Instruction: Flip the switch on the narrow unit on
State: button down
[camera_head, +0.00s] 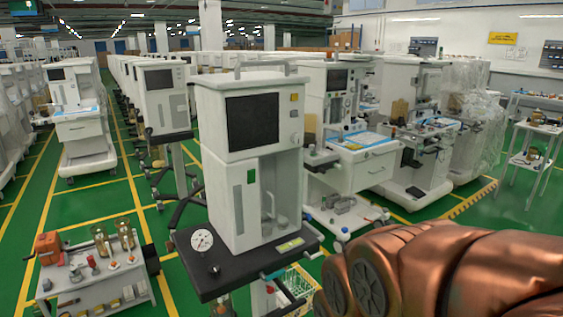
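A narrow white unit (220,193) with a dark screen (252,121) stands upright in the middle of the head view, on a black tray (205,287). A small green patch (251,176) is on its front below the screen. A small yellow square (294,97) and a dark mark below it sit on its right side. I cannot tell which of these, if any, is the switch, or its position. My copper-coloured arm fills the lower right corner, to the right of the unit and apart from its body. My gripper is not in view.
A round white gauge (202,240) is on the tray's left. A low cart (100,285) with small parts stands at lower left. Wider carts (362,160) stand behind right, and rows of units recede at left. Green floor (90,205) with yellow lines is open at left.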

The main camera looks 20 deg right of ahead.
aim_at(251, 178)
jog(key=k, duration=0.75)
jog(key=z, duration=1.65)
jog(key=i, duration=3.15)
jog(key=u, duration=3.15)
